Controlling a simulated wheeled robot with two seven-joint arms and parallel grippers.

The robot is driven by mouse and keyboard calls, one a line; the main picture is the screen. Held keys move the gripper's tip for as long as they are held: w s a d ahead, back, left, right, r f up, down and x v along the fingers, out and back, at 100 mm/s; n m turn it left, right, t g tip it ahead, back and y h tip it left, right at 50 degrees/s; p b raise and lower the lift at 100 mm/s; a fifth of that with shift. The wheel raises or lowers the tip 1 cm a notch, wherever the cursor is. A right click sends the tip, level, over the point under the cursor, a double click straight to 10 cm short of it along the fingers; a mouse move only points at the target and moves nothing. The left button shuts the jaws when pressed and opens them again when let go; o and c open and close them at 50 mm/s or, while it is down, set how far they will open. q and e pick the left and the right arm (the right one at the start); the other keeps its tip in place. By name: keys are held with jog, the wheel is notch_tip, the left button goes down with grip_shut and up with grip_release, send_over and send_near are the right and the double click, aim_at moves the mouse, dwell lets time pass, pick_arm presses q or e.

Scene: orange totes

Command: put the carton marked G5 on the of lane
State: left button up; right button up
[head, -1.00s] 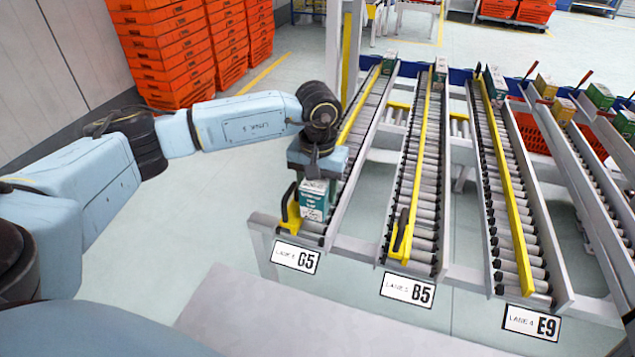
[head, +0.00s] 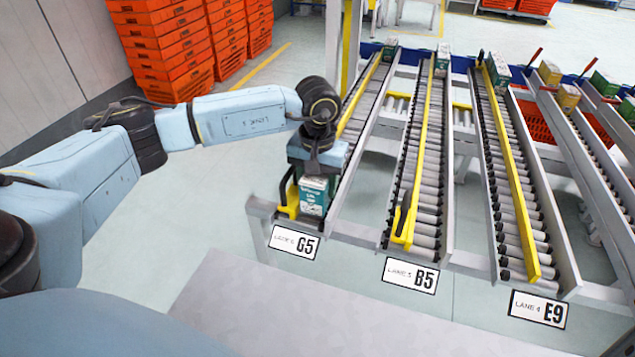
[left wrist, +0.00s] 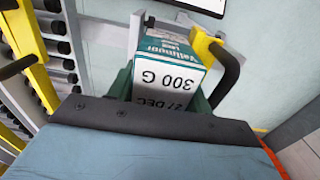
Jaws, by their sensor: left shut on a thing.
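A green and white carton (head: 314,196) is at the front end of the lane signed G5 (head: 294,243), the leftmost lane in the head view. My left gripper (head: 312,180) is above it, pointing down, and is shut on it. In the left wrist view the carton (left wrist: 165,72) lies between the fingers and shows "300 G" and "27 DEC" on its face. I see no G5 mark on the carton itself. Whether its underside touches the rollers is hidden. My right gripper is not in view.
Lanes signed B5 (head: 410,275) and E9 (head: 538,309) run to the right, with yellow rails. Cartons stand at the far lane ends, such as a green one (head: 442,62). Yellow end stop (head: 288,205) stands beside the held carton. Orange totes (head: 165,50) are stacked at the back left.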

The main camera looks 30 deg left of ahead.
pick_arm(q)
jog(key=o, duration=1.2)
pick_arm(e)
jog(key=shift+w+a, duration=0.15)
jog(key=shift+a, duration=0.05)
pick_arm(q)
jog(key=shift+r, duration=0.35)
notch_tip(320, 180, up, 5)
jog(key=shift+r+p, duration=0.1)
jog(key=shift+p, duration=0.2)
notch_tip(320, 180, up, 6)
jog(key=shift+r, duration=0.8)
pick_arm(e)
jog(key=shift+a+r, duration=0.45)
